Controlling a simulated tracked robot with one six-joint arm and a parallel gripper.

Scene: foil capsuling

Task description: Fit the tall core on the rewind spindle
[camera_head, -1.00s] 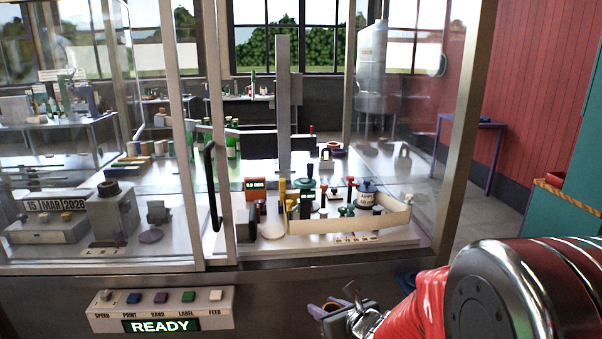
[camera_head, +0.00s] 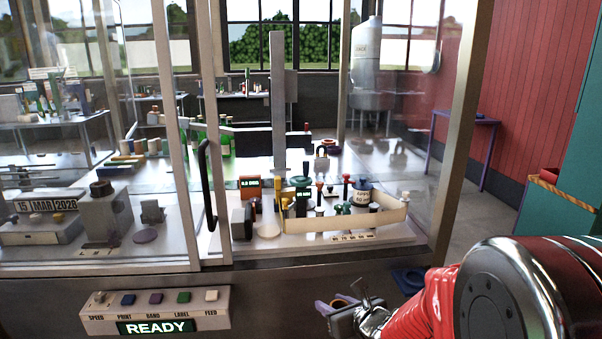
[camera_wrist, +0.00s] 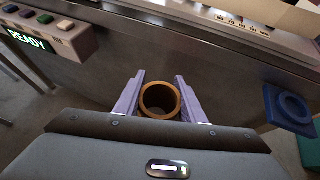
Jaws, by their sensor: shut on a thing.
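The core (camera_wrist: 160,99) is a brown tube with an open round end. In the wrist view it sits between the two purple fingers of my gripper (camera_wrist: 160,102), which is shut on it. In the head view my gripper (camera_head: 338,304) is low at the bottom, in front of the machine and outside its cabinet; the core shows there only as a small brown rim. How tall the core is cannot be told. I cannot make out the rewind spindle with certainty in either view.
The machine's glass panels and metal posts (camera_head: 452,140) stand ahead. A button panel (camera_head: 155,310) reading READY is at the lower left. A blue ring-shaped holder (camera_wrist: 291,106) is right of my gripper.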

